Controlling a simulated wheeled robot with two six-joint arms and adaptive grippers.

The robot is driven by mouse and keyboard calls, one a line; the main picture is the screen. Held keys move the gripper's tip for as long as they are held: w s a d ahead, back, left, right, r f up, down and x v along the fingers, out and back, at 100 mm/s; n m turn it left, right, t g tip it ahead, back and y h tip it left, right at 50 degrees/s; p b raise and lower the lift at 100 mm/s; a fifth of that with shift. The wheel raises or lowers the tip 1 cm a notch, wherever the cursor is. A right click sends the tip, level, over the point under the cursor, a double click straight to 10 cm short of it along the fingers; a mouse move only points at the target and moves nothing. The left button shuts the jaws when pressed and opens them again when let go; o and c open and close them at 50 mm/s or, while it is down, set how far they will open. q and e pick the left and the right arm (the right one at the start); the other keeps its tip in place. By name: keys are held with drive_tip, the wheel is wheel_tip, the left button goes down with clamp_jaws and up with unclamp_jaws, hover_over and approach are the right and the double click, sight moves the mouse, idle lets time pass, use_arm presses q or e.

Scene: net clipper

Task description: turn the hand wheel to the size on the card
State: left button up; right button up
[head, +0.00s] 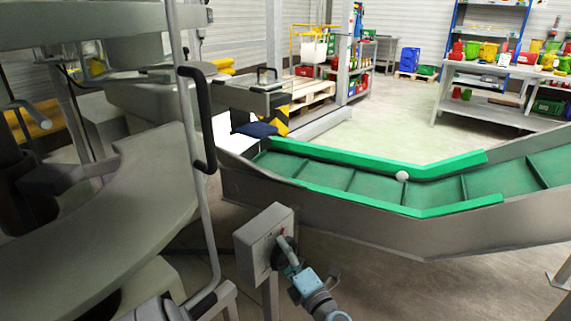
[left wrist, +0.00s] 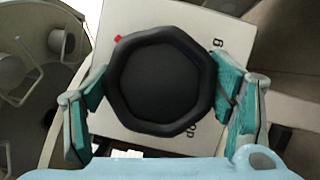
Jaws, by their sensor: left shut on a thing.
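A grey control box (head: 264,242) stands on a post at the lower middle of the head view. In the left wrist view, a black, rounded many-sided hand wheel (left wrist: 160,80) sits on the box's pale face (left wrist: 190,25). A small red mark (left wrist: 117,38) and dark printed characters show around the wheel; the characters are partly hidden. My left gripper (head: 288,256) is at the box, with teal fingers on opposite sides of the wheel, shut on it. No card with a readable size shows. My right gripper is not in view.
A green-edged conveyor (head: 345,185) runs behind the box, with a small white ball (head: 402,176) on it. A large grey machine with a black-gripped handle (head: 198,120) fills the left. Shelves and a table (head: 490,82) with colored bins stand far back right.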

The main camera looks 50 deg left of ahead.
use_arm(q)
drive_tip(key=shift+f+n+b, duration=0.35)
drive_tip(key=shift+n+b, duration=0.2)
drive_tip(key=shift+n, duration=0.05)
drive_tip(key=shift+n+g+y+b, duration=0.3)
drive_tip(key=shift+n+y+b, duration=0.2)
drive_tip(key=shift+n+b, duration=0.65)
drive_tip(key=n+b, duration=0.1)
drive_tip(key=n+g+y+b, duration=0.1)
drive_tip(key=n, duration=0.1)
drive_tip(key=n+b, duration=0.1)
drive_tip(key=n, duration=0.1)
drive_tip(key=shift+r+g+y, duration=0.25)
drive_tip(key=shift+g+y, duration=0.05)
drive_tip(key=shift+r+n+g, duration=0.1)
drive_tip(key=shift+n+g, duration=0.5)
drive_tip(key=shift+n, duration=0.45)
drive_tip(key=shift+n+g+y, duration=0.3)
drive_tip(key=shift+n+g, duration=0.5)
drive_tip(key=shift+n, duration=0.7)
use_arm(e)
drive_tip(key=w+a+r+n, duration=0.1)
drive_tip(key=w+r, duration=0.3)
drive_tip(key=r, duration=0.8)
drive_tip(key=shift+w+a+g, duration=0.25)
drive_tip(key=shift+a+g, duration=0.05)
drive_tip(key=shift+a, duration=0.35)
use_arm(q)
drive_tip(key=o, duration=1.1)
drive_tip(key=shift+o, duration=0.2)
